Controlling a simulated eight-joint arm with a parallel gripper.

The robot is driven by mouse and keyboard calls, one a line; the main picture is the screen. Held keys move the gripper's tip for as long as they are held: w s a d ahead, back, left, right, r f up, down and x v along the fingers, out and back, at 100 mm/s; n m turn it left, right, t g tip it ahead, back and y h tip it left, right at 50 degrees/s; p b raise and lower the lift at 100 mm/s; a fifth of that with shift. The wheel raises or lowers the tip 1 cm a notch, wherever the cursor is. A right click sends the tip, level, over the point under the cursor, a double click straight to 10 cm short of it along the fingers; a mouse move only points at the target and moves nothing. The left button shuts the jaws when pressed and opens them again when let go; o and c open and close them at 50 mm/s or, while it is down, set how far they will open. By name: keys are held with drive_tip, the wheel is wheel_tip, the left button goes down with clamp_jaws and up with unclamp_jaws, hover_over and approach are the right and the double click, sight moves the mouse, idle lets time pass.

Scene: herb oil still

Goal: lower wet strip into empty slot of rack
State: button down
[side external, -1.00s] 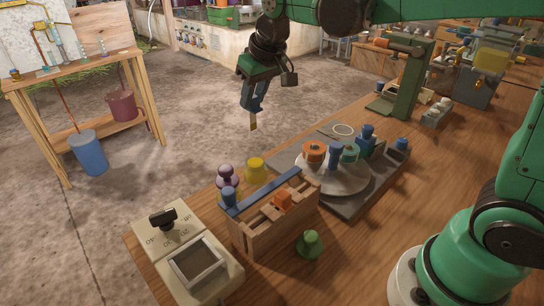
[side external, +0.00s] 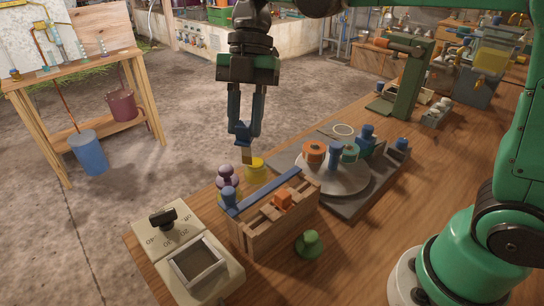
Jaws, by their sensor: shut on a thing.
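My gripper (side external: 243,133) hangs fingers down above the table's far edge. Its fingertips are shut on a short beige strip (side external: 247,156), whose lower end points down. The wooden rack (side external: 276,234) stands on the table below and a little right of the strip, clearly apart from it. A blue bar lies along the rack's back edge, and an orange piece (side external: 283,201) sits in the rack. Dark gaps show in its top, but I cannot tell clearly which slot is empty. Whether the strip is wet cannot be seen.
A purple knobbed piece (side external: 228,176), a yellow piece (side external: 256,168) and a blue knobbed piece (side external: 229,200) stand by the rack's far left side. A green piece (side external: 310,243) is in front. A grey turntable (side external: 334,181) is at right, a control box (side external: 181,236) at left.

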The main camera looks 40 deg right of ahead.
sight(248, 128)
drive_tip(key=s+n+h, duration=0.1)
drive_tip(key=n, duration=0.1)
drive_tip(key=s+a+n+g, duration=0.1)
drive_tip(key=n, duration=0.2)
drive_tip(key=s+a+n+h, duration=0.1)
drive_tip(key=n, duration=0.2)
drive_tip(key=shift+r+g+h, duration=0.3)
drive_tip(key=shift+r+g, duration=0.05)
drive_tip(key=shift+g, duration=0.05)
drive_tip(key=shift+s+a+f+n+h, duration=0.15)
drive_tip(key=shift+f+n, duration=0.45)
drive_tip(key=shift+f, duration=0.75)
drive_tip(key=shift+s+a+f+n+h, duration=0.1)
drive_tip(key=shift+s+f+n+h, duration=0.35)
drive_tip(key=shift+f, duration=0.9)
drive_tip(key=shift+s+a+f+n, duration=0.1)
drive_tip(key=shift+f+n, duration=0.65)
drive_tip(key=shift+f, duration=0.6)
drive_tip(key=shift+f, duration=0.85)
drive_tip(key=shift+f, duration=1.35)
drive_tip(key=shift+f, duration=0.4)
